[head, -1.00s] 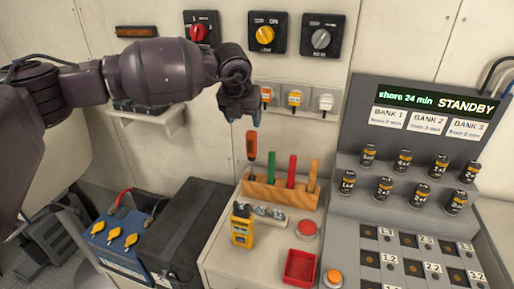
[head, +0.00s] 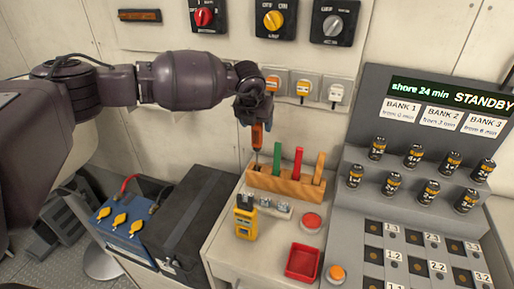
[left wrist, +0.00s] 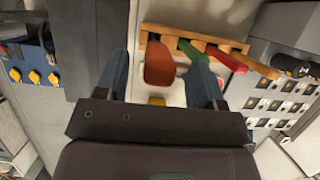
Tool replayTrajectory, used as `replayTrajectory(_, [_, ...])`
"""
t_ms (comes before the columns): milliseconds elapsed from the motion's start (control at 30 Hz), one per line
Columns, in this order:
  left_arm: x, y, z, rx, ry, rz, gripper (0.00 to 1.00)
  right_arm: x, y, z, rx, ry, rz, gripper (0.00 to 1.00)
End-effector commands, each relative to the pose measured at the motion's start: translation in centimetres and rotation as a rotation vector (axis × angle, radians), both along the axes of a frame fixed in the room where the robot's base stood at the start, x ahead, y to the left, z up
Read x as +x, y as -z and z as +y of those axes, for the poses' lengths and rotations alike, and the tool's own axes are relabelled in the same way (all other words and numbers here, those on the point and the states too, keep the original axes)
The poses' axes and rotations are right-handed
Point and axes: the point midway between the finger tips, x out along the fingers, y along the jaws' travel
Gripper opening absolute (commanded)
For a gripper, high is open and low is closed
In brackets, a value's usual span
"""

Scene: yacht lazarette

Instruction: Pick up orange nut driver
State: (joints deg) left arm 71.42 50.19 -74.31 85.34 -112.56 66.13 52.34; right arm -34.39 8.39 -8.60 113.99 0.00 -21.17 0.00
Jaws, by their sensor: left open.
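The orange nut driver (head: 257,136) stands upright in the left end of a wooden rack (head: 287,187), its shaft going down into the rack. My left gripper (head: 256,117) is above the rack with its fingertips at the top of the nut driver's handle. In the left wrist view, the orange handle (left wrist: 160,64) shows between the two open fingers (left wrist: 160,80), with a gap to the right finger. My right gripper is in neither view.
A green-handled tool (head: 277,159), a red one (head: 298,161) and a wooden one (head: 319,168) stand in the same rack. A yellow meter (head: 245,222), a red tray (head: 302,262) and a red button (head: 311,221) are in front. Wall sockets (head: 303,88) are behind.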

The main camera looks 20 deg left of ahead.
Motion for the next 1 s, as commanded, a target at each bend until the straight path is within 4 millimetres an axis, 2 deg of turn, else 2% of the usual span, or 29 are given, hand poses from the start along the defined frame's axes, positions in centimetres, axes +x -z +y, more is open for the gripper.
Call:
replayTrajectory(33, [0.1, 0.6, 0.0, 0.002, -0.001, 0.002, 0.63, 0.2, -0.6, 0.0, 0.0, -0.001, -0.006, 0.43])
replayTrajectory(200, [0.8, 2.2, 0.0, 0.001, 0.0, 0.0, 0.63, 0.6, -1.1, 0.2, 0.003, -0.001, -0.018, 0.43])
replayTrajectory(500, [0.9, 2.6, 0.0, 0.0, 0.0, -0.001, 0.63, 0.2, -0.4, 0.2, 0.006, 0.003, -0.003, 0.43])
replayTrajectory(867, [0.9, 2.5, 0.0, 0.001, 0.0, -0.001, 0.08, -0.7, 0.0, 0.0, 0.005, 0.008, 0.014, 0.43])
replayTrajectory(900, [1.0, 2.5, 0.0, 0.0, 0.0, -0.002, 0.04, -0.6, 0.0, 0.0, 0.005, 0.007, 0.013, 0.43])
replayTrajectory(1000, [1.0, 2.5, 0.0, 0.0, 0.0, -0.002, 0.04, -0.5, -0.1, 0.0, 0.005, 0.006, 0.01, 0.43])
